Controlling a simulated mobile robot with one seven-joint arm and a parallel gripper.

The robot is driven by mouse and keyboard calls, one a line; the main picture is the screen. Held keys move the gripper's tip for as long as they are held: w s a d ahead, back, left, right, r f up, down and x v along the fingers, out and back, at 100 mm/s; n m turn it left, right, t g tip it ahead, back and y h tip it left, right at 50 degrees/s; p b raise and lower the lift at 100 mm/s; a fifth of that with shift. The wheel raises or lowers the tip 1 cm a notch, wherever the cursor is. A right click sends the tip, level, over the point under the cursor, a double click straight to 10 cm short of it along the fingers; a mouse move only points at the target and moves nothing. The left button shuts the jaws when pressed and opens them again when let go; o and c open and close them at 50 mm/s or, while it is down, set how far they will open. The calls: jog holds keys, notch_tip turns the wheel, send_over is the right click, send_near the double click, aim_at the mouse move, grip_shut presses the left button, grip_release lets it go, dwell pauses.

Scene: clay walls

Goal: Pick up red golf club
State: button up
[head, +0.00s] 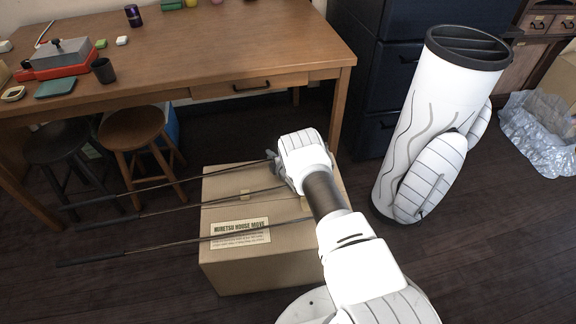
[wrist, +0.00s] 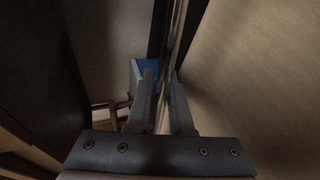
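Three long dark golf clubs show in the head view, reaching left past a cardboard box: a far one (head: 165,184), a middle one (head: 190,205) and a near one (head: 150,246). No red shows on any of them, so I cannot tell which is the red one. My gripper (head: 279,168) is over the back of the box top, at the right end of the far club. In the wrist view a thin shaft (wrist: 172,60) runs between the two fingers of my gripper (wrist: 162,75). Whether the fingers press on it is unclear. My arm hides the clubs' right ends.
The cardboard box (head: 258,268) stands on the floor under my arm. A wooden table (head: 190,50) and two stools, one brown (head: 132,127) and one dark (head: 58,142), are behind left.

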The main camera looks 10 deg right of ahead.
grip_shut()
dwell(1.4)
